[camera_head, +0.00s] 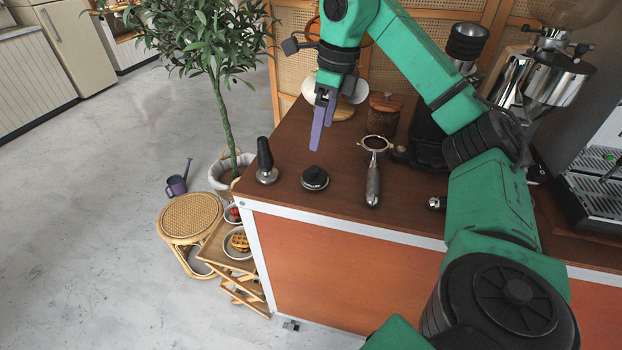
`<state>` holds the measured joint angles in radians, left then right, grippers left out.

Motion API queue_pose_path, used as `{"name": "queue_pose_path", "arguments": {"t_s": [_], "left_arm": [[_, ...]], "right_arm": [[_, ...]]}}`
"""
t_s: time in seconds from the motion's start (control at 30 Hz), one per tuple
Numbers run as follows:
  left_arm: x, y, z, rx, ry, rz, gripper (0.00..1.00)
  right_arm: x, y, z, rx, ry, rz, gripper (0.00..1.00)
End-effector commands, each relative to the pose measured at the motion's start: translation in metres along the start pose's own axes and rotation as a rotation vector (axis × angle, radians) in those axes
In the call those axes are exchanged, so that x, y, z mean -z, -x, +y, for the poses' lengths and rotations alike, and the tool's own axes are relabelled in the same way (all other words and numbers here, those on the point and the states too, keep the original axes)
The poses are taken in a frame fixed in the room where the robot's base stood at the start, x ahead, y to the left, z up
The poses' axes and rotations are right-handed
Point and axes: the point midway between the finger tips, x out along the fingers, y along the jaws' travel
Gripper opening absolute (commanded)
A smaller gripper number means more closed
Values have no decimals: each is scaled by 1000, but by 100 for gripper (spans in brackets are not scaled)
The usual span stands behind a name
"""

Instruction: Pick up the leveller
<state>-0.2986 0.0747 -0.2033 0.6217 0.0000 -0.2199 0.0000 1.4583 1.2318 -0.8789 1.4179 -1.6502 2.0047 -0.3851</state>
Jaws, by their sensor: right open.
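The leveller (315,178) is a short, round black puck lying on the brown counter between the tamper and the portafilter. My right gripper (321,130) hangs above the counter, just behind and above the leveller, with its purple fingers pointing down. It is open and appears empty, apart from the leveller. My right arm comes in from the right side. My left gripper is not in the picture.
A black-handled tamper (266,162) stands left of the leveller near the counter's left edge. A portafilter (373,170) lies to the right. A dark wooden canister (383,115) stands behind. A coffee machine (597,185) and grinder (545,75) fill the right side.

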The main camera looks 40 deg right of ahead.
Motion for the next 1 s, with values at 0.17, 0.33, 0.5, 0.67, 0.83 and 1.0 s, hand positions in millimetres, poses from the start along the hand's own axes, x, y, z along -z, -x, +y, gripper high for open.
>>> {"name": "queue_pose_path", "arguments": {"t_s": [0.17,0.33,0.5,0.67,0.83,1.0], "left_arm": [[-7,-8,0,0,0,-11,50],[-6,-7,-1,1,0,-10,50],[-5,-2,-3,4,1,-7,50],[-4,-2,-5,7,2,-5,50],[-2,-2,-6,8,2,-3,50],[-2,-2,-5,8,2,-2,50]], "right_arm": [[1,-49,1,-1,0,6,100],[1,-71,1,-1,2,3,100],[3,-102,4,-2,2,2,100],[3,-118,4,-1,2,-1,100],[3,-118,4,-1,2,-2,92],[2,-117,4,-1,2,-2,27]]}}
